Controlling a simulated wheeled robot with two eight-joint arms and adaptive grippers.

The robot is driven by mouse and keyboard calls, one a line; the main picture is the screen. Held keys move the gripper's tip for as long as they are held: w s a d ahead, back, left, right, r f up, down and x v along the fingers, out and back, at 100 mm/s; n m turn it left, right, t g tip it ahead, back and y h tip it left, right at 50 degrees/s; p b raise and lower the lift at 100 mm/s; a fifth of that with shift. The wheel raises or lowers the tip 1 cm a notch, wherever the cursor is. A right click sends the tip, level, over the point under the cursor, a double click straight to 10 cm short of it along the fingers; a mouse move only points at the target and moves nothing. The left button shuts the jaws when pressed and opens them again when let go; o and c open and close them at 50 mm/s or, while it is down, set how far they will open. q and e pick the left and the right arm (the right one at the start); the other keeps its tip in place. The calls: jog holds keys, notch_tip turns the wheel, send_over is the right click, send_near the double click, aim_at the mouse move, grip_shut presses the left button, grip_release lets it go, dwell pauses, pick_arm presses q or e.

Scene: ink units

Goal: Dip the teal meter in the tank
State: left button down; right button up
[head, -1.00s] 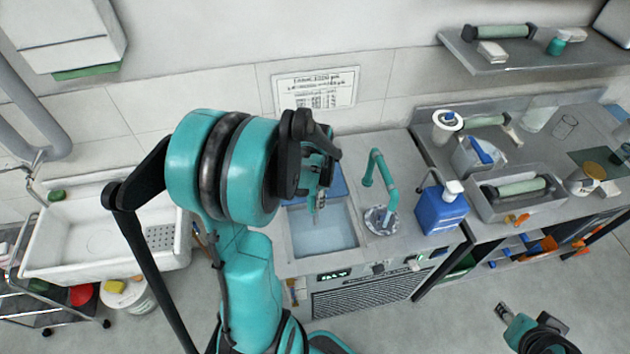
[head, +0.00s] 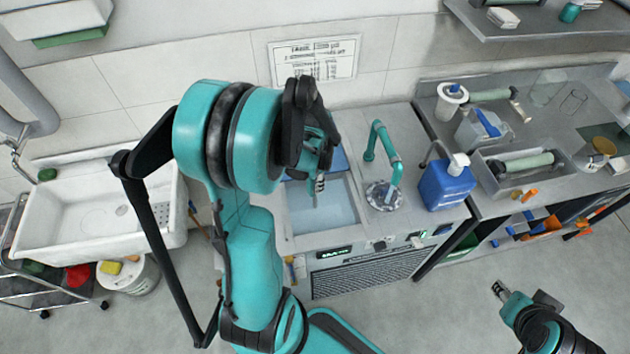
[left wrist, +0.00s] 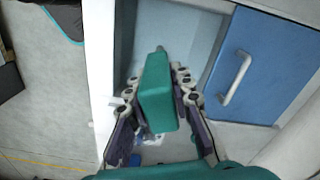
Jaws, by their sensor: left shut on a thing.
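The teal meter (left wrist: 158,95) is a block with a short grey tip at its far end, seen in the left wrist view. My left gripper (left wrist: 158,85) is shut on it, with one finger on each side. In the head view my left gripper (head: 319,182) hangs over the open tank (head: 330,215), and the arm largely hides the meter. The tank holds pale blue liquid, also visible in the left wrist view (left wrist: 190,30). I cannot tell whether the tip touches the liquid. My right gripper (head: 499,290) is low over the floor at the right, apart from everything.
A blue lid (left wrist: 265,65) with a pale handle lies beside the tank opening. A teal tap (head: 383,155) and a blue jug (head: 445,185) stand to the tank's right. A white sink (head: 95,210) is at the left. Open floor lies in front.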

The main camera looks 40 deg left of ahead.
aim_at(315, 196)
pick_arm(q)
jog(key=shift+f+b, duration=2.9)
jog(key=shift+f, duration=0.6)
jog(key=shift+r, duration=0.1)
